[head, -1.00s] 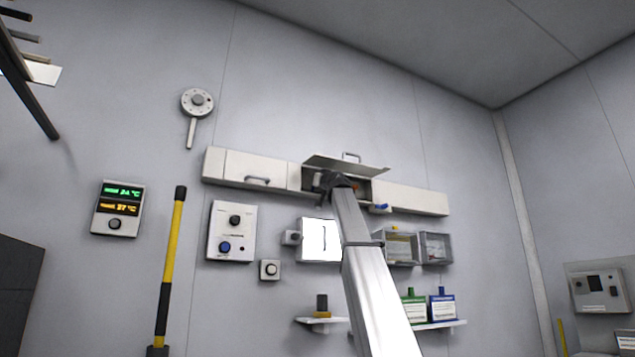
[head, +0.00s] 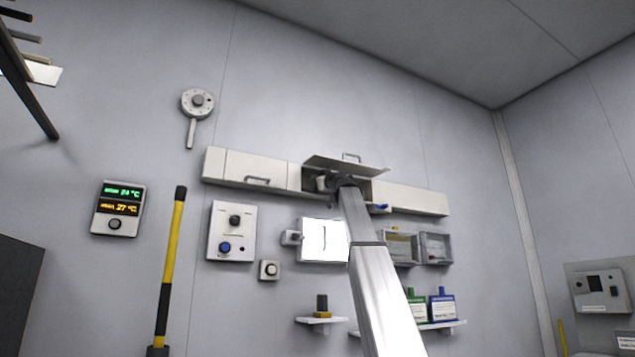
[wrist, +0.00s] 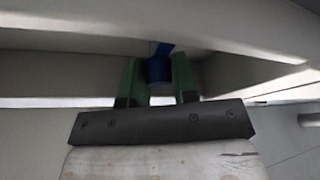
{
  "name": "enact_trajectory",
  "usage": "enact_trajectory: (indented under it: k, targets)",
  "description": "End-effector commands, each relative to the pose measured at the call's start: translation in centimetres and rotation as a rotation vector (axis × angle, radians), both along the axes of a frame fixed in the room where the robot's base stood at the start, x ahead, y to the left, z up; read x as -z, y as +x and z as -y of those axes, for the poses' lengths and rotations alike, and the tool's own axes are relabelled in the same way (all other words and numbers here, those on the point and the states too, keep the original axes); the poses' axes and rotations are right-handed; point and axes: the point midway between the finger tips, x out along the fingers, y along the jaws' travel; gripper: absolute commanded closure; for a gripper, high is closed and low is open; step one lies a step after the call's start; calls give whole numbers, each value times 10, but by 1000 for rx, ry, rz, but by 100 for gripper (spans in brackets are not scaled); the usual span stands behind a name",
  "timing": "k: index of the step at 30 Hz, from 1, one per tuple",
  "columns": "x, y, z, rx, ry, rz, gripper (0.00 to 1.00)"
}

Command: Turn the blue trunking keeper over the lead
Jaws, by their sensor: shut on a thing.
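In the wrist view the green fingers of my gripper (wrist: 157,66) are closed on a blue part, the keeper (wrist: 160,70), under a pale overhanging edge. In the head view my arm reaches up to the white trunking (head: 410,198) on the wall and hides the fingers. A blue piece (head: 381,208) shows at the trunking's lower edge, just right of my arm; I cannot tell whether it is the held part. I cannot make out the lead in either view.
A raised flap (head: 347,165) stands open above the trunking's middle. Below are a control panel (head: 231,232), a white lit panel (head: 322,240), clear boxes (head: 435,247) and a shelf with bottles (head: 442,305). The wall above is mostly free.

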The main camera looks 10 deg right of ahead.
Motion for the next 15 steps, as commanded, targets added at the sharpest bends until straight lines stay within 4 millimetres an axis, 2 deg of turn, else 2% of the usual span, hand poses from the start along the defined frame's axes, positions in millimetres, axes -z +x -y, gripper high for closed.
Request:
enact_trajectory:
  k: [8, 9, 10, 15]
  targets:
    - [2, 0, 1, 4, -6, -1, 97]
    - [2, 0, 1, 4, -6, -1, 67]
    - [2, 0, 1, 4, -5, -1, 64]
    - [1, 0, 1, 2, -3, -1, 64]
